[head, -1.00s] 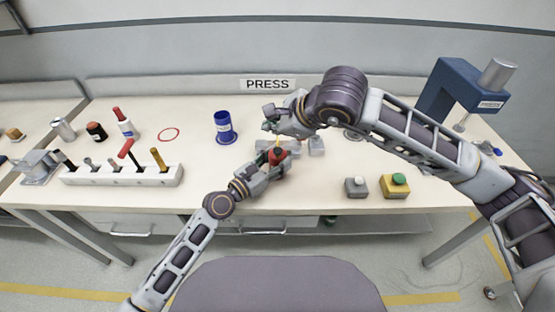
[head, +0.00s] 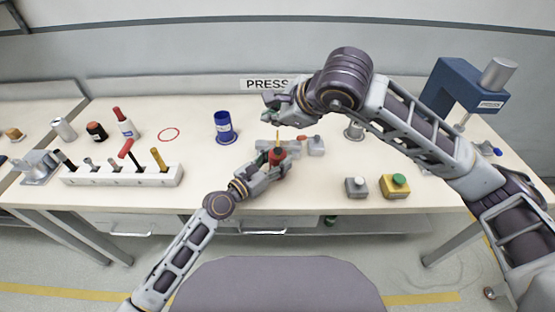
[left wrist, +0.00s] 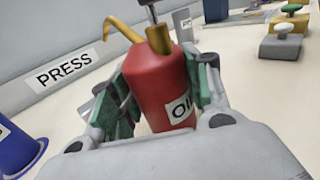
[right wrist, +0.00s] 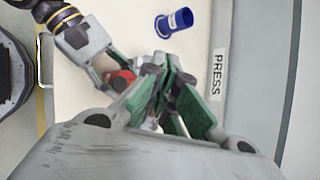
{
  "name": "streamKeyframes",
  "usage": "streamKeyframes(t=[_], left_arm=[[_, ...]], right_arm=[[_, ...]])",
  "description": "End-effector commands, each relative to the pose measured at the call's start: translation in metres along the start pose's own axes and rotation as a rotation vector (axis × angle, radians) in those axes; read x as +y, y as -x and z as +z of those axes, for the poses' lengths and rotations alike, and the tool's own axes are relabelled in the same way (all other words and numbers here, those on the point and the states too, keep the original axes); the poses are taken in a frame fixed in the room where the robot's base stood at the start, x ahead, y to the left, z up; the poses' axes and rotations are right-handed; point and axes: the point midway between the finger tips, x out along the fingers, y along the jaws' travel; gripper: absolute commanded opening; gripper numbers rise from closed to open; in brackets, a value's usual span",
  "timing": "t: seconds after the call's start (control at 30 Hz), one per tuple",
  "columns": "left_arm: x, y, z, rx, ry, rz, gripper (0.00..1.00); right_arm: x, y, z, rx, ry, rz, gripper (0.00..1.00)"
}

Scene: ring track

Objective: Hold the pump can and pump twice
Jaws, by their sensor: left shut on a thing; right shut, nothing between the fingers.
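The red pump can (left wrist: 158,88) has a yellow spout, a yellow cap with a dark rod above it, and a partly visible label. My left gripper (left wrist: 163,75) is shut around its body. In the head view the can (head: 278,155) is held near the front middle of the bench by my left gripper (head: 265,170). My right gripper (head: 270,108) is shut and empty, above and behind the can, apart from it. In the right wrist view the can (right wrist: 122,80) is partly hidden behind the right fingers (right wrist: 168,68). The rod's top is cut off in the left wrist view.
A blue cup (head: 224,128) stands left of the can. A white rack (head: 120,175) with tools is farther left. Grey and yellow button boxes (head: 394,187) and a blue press (head: 462,85) are right. A grey fixture (head: 315,146) sits just behind the can.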

Motion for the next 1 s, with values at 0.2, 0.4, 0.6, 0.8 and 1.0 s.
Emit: streamKeyframes(t=[0.2,0.4,0.6,0.8,1.0], left_arm=[[0.0,0.0,0.0,0.0,0.0,0.0,0.2],[0.0,0.0,0.0,0.0,0.0,0.0,0.2],[0.0,0.0,0.0,0.0,0.0,0.0,0.2],[0.0,0.0,0.0,0.0,0.0,0.0,0.2],[0.0,0.0,0.0,0.0,0.0,0.0,0.2]], right_arm=[[0.004,-0.005,-0.004,0.0,-0.001,0.001,0.0],[0.011,-0.014,-0.011,0.001,-0.001,0.002,0.0],[0.02,-0.027,-0.02,0.001,-0.001,0.002,0.0],[0.029,-0.039,-0.029,0.001,-0.001,0.002,0.0],[0.037,-0.051,-0.038,0.002,-0.001,0.001,0.0]])
